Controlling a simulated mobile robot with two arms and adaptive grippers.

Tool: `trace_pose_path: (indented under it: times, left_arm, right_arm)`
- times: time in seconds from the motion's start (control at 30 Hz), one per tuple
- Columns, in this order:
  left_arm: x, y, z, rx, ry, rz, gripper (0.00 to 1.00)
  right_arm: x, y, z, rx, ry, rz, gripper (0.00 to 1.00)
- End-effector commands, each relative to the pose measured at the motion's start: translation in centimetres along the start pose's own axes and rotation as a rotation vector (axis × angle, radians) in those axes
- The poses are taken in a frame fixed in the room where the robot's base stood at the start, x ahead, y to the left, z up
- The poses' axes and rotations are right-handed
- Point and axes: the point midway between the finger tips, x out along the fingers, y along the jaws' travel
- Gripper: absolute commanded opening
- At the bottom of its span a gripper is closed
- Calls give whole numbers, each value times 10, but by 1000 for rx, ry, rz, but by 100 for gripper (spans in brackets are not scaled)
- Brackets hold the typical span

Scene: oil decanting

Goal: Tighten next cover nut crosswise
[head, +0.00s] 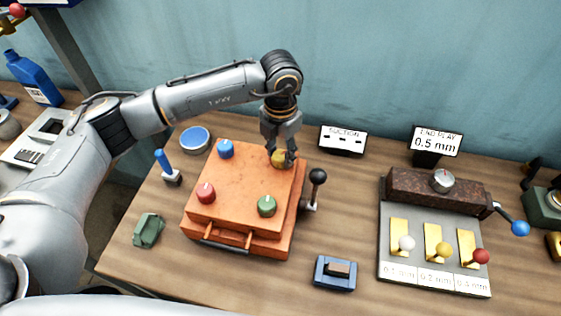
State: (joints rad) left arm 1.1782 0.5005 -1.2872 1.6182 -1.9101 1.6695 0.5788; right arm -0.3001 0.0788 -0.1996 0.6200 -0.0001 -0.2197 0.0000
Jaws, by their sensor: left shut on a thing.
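The orange box-shaped housing with its cover (240,215) stands on the wooden bench in the head view. Four knob-like cover nuts sit near its corners: a blue nut (225,149) at back left, a red nut (206,193) at front left, a green nut (267,206) at front right and a yellow nut (279,160) at back right. My left gripper (281,152) points down at the back right corner and is shut on the yellow nut, partly hiding it. My right gripper is not in the view.
A black-knobbed lever (317,178) stands close to the housing's right side. A blue block-shaped item (335,273) lies in front. At right is a grey plate (393,275) with coloured knobs. Signs (343,140) stand behind. Bench between housing and plate is mostly clear.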

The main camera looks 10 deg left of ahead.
Motion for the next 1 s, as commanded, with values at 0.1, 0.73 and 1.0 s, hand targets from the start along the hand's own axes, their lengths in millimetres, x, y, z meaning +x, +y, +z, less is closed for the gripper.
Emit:
trace_pose_path:
  times: [0.1,0.73,1.0]
  left_arm:
    - [7,1,1,112,-5,3,7]
    - [5,0,1,709,-4,3,7]
    - [3,0,1,963,-4,4,7]
  right_arm:
    - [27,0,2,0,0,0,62]
    - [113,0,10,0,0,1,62]
    - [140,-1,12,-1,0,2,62]
